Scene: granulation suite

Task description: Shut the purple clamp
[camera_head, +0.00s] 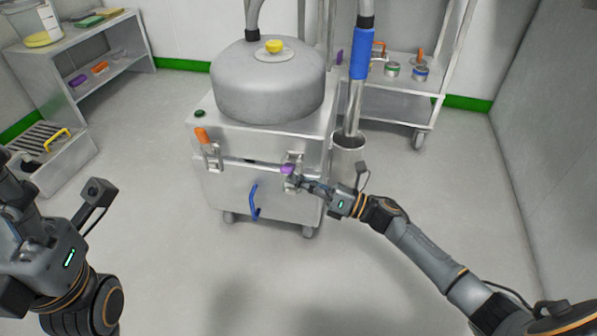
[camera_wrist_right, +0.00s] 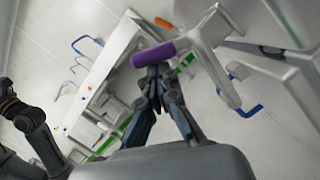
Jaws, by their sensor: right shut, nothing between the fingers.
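The purple clamp's handle (camera_head: 287,169) is at the right of the front of the grey machine, by the seam below its top. Its metal bracket (camera_head: 293,158) is partly hidden behind the handle. My right gripper (camera_head: 296,181) is shut and empty, its tips at the handle. In the right wrist view the purple handle (camera_wrist_right: 153,53) lies across just beyond the fingertips (camera_wrist_right: 156,72); I cannot tell whether they touch. My left gripper (camera_head: 12,188) is partly in view at the left edge, its fingers unclear, far from the clamp.
An orange clamp (camera_head: 202,136) stands upright at the machine's front left. A blue handle (camera_head: 254,201) is on the front panel below. A blue-sleeved pipe (camera_head: 361,55) runs down into a metal container (camera_head: 348,155) at the machine's right. The floor in front is clear.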

